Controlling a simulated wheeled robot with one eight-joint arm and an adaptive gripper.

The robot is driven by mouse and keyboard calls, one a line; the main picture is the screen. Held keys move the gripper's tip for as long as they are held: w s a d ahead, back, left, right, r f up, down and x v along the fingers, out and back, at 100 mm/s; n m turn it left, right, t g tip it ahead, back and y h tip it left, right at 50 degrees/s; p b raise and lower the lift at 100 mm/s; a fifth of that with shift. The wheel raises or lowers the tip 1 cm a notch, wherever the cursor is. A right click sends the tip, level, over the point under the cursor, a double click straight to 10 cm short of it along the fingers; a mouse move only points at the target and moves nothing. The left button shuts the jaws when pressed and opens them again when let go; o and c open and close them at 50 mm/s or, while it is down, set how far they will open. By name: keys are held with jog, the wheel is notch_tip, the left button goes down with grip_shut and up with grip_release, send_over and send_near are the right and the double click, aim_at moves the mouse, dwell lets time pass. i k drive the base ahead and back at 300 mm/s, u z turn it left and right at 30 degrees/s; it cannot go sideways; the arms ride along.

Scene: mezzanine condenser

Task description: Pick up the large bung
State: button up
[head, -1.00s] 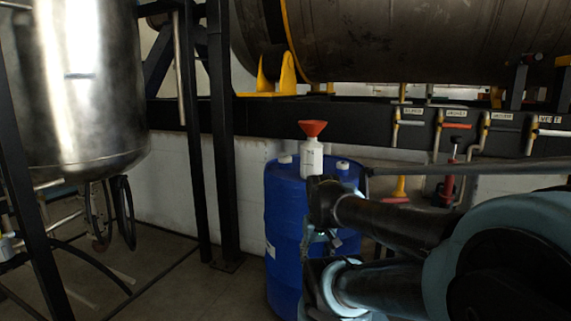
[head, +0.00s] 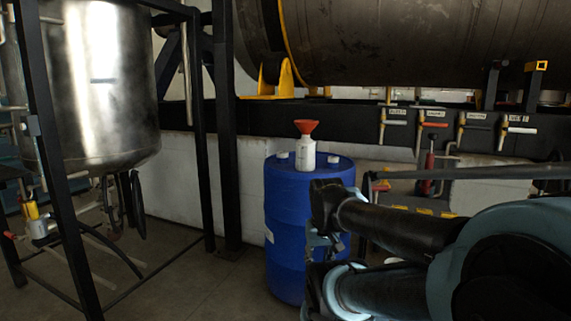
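A blue drum (head: 285,215) stands upright on the floor near the middle of the head view. Two white bungs sit on its top: a left one (head: 282,155) and a right one (head: 333,159). I cannot tell surely which is the large bung; the left one looks slightly bigger.
A steel vessel (head: 85,85) in a black frame stands at left. A large dark cylinder (head: 410,40) lies on a black beam behind the drum, with several labelled valve pipes (head: 425,130) at right. The floor (head: 190,285) left of the drum is mostly clear.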

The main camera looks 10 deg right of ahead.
aim_at(282, 155)
jog(key=k, duration=0.65)
jog(key=u, duration=0.45)
jog(key=i, duration=2.45)
jog(key=z, duration=0.85)
